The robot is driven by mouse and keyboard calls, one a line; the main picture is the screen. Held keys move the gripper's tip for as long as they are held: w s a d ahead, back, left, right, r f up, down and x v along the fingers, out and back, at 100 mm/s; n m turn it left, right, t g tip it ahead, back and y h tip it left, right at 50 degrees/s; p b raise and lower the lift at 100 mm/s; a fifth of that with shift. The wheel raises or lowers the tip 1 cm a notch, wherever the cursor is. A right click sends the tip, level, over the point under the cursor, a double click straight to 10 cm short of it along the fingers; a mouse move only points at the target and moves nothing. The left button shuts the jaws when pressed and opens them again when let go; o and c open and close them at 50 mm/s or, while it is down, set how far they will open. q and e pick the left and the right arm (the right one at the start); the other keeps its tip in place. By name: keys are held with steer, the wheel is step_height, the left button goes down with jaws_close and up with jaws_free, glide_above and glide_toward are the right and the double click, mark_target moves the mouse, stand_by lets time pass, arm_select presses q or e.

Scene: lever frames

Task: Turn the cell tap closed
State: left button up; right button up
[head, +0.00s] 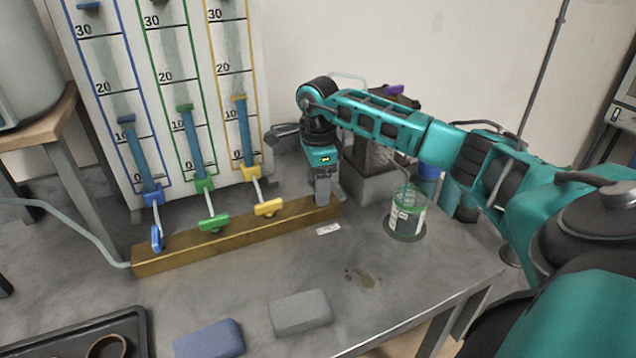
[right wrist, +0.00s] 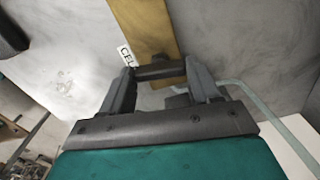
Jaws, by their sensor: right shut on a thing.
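A brass manifold bar (head: 235,236) lies on the bench below the gauge board. The cell tap is at its right end, beside a white label (head: 328,229) that reads CEL in the right wrist view (right wrist: 127,56). The tap's dark handle (right wrist: 160,71) lies across the brass bar (right wrist: 148,28) in that view. My right gripper (head: 323,197) points down over this end and is shut on the handle, one finger at each end (right wrist: 160,84). In the head view the gripper hides the handle. My left gripper is out of view.
Blue (head: 157,239), green (head: 214,222) and yellow (head: 268,207) taps sit along the bar, left of my gripper. A green-labelled jar (head: 407,217) stands to the right. Grey (head: 300,313) and blue (head: 209,339) blocks and a dark tray (head: 75,334) lie in front.

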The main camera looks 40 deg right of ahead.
steer(key=m, duration=1.2)
steer(key=shift+m, duration=2.2)
steer(key=o, duration=1.1)
steer(key=shift+c, duration=0.2)
steer(key=shift+r, duration=0.1)
